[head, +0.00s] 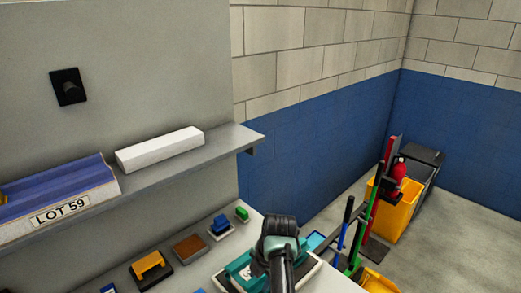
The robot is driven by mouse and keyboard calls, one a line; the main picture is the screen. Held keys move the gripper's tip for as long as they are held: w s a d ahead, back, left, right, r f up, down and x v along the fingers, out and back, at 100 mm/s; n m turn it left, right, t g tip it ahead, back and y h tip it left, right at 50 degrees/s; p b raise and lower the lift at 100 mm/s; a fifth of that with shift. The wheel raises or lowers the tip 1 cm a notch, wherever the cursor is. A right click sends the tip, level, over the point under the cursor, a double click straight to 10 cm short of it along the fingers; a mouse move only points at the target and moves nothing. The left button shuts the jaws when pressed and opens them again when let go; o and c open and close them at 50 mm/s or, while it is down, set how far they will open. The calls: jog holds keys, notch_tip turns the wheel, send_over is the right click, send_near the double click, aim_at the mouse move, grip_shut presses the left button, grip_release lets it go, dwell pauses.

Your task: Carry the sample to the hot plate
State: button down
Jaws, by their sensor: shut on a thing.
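My dark arm end with a teal band and my gripper (276,252) show at the bottom centre, over the right part of the bench. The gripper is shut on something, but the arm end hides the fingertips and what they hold. A teal device (236,274) lies right beside and partly behind it, on or next to a pale, dark-edged plate (308,276). I cannot tell whether they touch. I cannot pick out the sample or the hot plate for certain. A brown block on a dark base (190,247) sits on the bench to the left.
On the bench (215,262) stand an orange piece (150,266), a blue piece (220,225) and a green block (242,213). A shelf (215,147) above holds a blue LOT 59 box (60,195) and a white bar (160,149). A yellow bucket (392,215) and poles stand right.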

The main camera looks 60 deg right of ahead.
jog(key=shift+f, duration=0.35)
jog(key=shift+c, duration=1.4)
grip_release()
jog(key=d+b+v, duration=0.1)
jog(key=v, duration=1.2)
jog(key=shift+a+b, duration=0.35)
jog(key=shift+a, duration=0.15)
